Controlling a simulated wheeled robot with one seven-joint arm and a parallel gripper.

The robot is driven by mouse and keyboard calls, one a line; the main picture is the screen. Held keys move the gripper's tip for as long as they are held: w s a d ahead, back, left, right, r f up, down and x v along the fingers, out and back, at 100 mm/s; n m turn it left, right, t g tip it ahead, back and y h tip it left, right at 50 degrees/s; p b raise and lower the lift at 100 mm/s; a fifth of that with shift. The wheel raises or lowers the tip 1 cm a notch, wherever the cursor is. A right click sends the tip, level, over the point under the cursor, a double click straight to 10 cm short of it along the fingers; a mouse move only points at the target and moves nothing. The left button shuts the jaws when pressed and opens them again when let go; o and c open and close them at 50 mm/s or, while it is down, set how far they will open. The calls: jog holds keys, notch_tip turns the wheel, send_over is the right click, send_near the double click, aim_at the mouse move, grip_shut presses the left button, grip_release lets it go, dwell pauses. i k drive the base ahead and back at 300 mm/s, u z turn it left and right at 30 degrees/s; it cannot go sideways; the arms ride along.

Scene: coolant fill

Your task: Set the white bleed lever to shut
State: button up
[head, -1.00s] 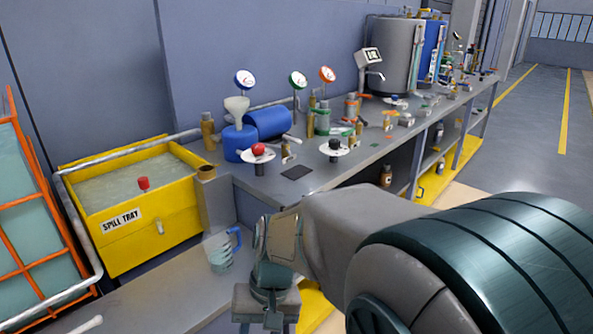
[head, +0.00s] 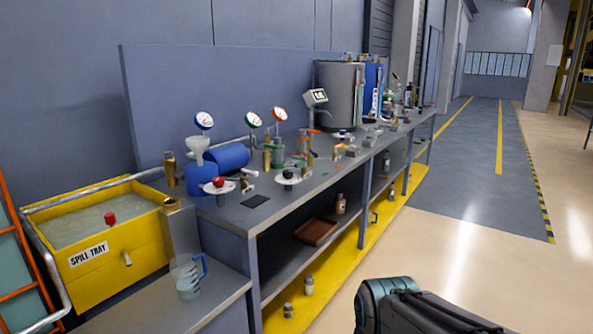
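I cannot make out the white bleed lever for certain at this size. The workbench (head: 222,240) carries several small valves and fittings, some with orange, green or red handles. A small pale handle (head: 126,258) sticks out of the front of the yellow spill tray (head: 95,279), but I cannot tell what it is. My gripper is not in view. Only a teal and dark part of my own arm shows at the bottom right, well apart from the bench.
A clear jug with a blue handle (head: 188,281) stands on the low shelf at the front left. The floor to the right is clear.

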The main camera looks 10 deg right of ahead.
aim_at(243, 172)
jog(key=z, duration=0.7)
jog(key=i, duration=1.1)
jog(key=u, duration=0.8)
jog(key=i, duration=0.6)
jog(key=u, duration=0.7)
